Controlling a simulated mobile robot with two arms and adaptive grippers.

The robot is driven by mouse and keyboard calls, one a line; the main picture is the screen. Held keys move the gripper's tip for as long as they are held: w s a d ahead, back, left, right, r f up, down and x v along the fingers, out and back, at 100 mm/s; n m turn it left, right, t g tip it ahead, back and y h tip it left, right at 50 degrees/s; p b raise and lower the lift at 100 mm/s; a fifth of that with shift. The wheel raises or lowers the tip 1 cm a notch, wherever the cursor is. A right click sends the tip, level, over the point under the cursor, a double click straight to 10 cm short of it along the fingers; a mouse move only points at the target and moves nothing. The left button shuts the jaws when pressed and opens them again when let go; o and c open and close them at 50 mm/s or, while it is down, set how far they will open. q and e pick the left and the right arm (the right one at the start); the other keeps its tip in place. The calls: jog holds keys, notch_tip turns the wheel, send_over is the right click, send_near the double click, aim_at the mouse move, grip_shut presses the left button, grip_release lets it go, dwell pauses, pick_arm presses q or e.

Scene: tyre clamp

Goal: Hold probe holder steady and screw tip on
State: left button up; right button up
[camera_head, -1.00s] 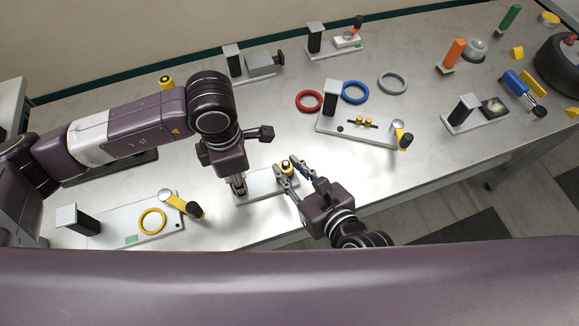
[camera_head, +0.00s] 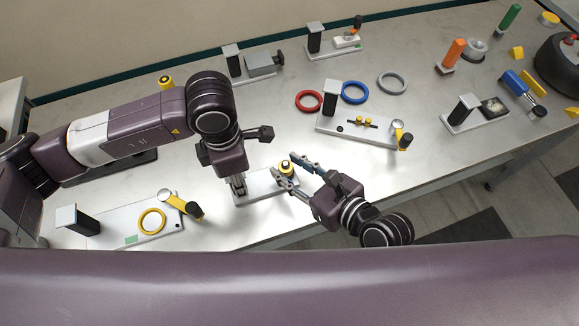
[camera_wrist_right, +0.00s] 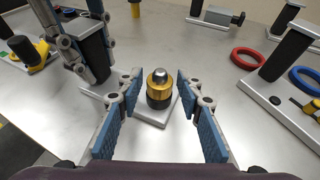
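The probe holder's pale plate (camera_head: 256,192) lies near the table's front edge. A gold and black round part with a silver domed top (camera_wrist_right: 159,88) stands upright on the plate; it also shows in the head view (camera_head: 286,169). My right gripper (camera_wrist_right: 160,122) is open, its blue pads on either side of this part with gaps to both. Its fingers reach in from the right in the head view. My left gripper (camera_head: 238,186) is at the plate's left end. Its fingers lie on both sides of a black post (camera_wrist_right: 90,52) and seem closed on it. I cannot tell holder from tip at the seam.
A plate with a yellow ring (camera_head: 152,221) stands at left. A plate with brass pegs (camera_head: 355,130), a red ring (camera_head: 309,101), a blue ring (camera_head: 355,92) and a grey ring (camera_head: 392,83) lie behind to the right. Table between is clear.

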jog(key=shift+w+d+n+g+y, duration=0.1)
jog(key=shift+d+n+g+y, duration=0.05)
jog(key=shift+n+g+y, duration=0.7)
jog(key=shift+n+g, duration=0.25)
jog(key=shift+n, duration=0.1)
jog(key=shift+w+d+n+g+y, duration=0.15)
jog(key=shift+n+g+y, duration=0.25)
jog(key=shift+n+g, duration=0.25)
jog(key=shift+w+n+g+y, duration=0.1)
jog(key=shift+n+g+y, duration=0.25)
jog(key=shift+n+g, duration=0.8)
jog(key=shift+n, duration=0.1)
jog(key=shift+y, duration=0.3)
jog(key=n+g, duration=0.3)
jog(key=shift+w+g+y, duration=0.3)
jog(key=shift+w, duration=0.05)
jog(key=shift+n+g, duration=0.6)
jog(key=shift+g, duration=0.2)
